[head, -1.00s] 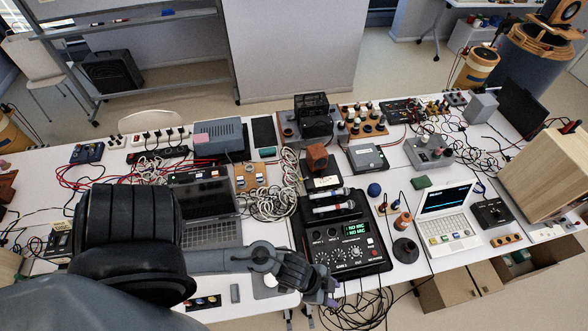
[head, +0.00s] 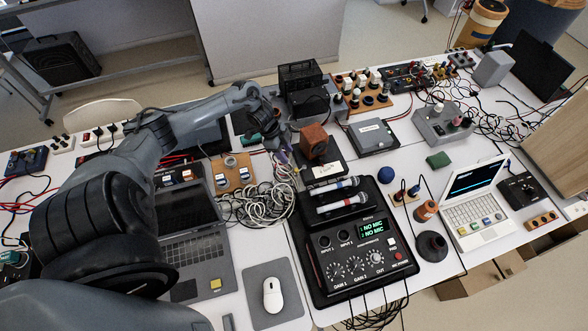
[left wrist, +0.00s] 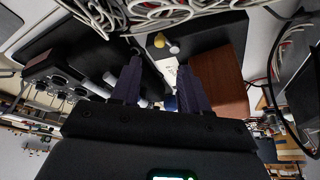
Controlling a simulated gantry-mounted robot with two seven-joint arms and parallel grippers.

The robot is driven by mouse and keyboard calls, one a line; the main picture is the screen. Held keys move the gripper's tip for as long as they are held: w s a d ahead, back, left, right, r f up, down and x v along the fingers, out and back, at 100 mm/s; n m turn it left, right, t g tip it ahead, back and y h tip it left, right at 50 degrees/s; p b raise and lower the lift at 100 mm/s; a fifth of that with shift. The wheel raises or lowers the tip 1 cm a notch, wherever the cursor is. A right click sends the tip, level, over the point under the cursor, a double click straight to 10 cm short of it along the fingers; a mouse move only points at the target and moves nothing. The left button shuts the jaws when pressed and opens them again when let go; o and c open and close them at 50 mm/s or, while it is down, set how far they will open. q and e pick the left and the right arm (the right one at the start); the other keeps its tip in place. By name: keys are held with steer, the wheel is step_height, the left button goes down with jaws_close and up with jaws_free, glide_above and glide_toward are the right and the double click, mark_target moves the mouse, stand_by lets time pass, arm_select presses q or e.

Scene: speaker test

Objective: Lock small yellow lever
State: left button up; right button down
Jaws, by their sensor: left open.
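My left gripper (head: 285,158) is low beside the left side of the brown block (head: 314,142) in the head view. In the left wrist view its two dark purple fingers (left wrist: 161,84) are apart, with nothing held between them. A small round yellow piece (left wrist: 159,40) shows beyond the fingertips, beside a small pale round piece (left wrist: 174,48), on a dark surface. It may be the tip of the yellow lever; I cannot tell how it is set. I cannot make out the lever in the head view. My right gripper is not in view.
The brown block, also in the left wrist view (left wrist: 226,80), stands close beside the fingers. Coiled white cables (head: 255,203) lie left of it. A laptop (head: 190,240) and mouse (head: 272,294) are nearer.

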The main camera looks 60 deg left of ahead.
mark_target(296, 169)
arm_select(q)
steer(key=b+x, duration=0.1)
steer(key=x, duration=0.8)
steer(key=shift+d+f+b, duration=0.1)
steer(key=shift+f+b, duration=0.2)
steer(key=shift+c, duration=0.2)
jaws_close()
